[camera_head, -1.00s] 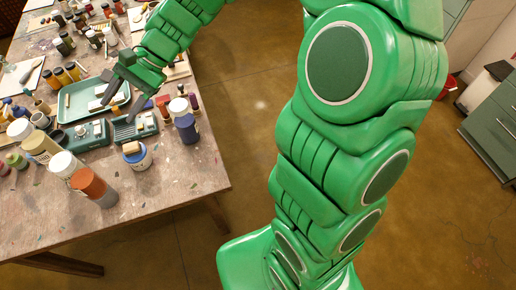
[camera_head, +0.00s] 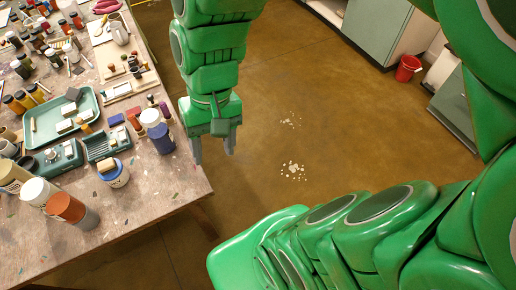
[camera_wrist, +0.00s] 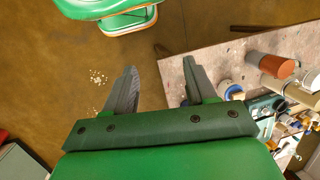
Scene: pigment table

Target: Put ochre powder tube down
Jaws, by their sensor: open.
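My gripper (camera_head: 213,148) is open and empty, fingers pointing down, beyond the table's right edge and over the brown floor. In the wrist view its two fingers (camera_wrist: 157,68) stand apart with nothing between them. Several tubes with ochre-yellow caps (camera_head: 25,98) stand at the left of the table. A small orange-yellow piece (camera_head: 84,127) is at the green tray's near right corner. I cannot tell which of these is the ochre powder tube.
The worktable (camera_head: 140,215) is crowded with jars and tubes. The green tray (camera_head: 34,139) holds pale blocks. Pale spots (camera_head: 294,171) mark the open floor. A red bucket (camera_head: 408,68) is at the back.

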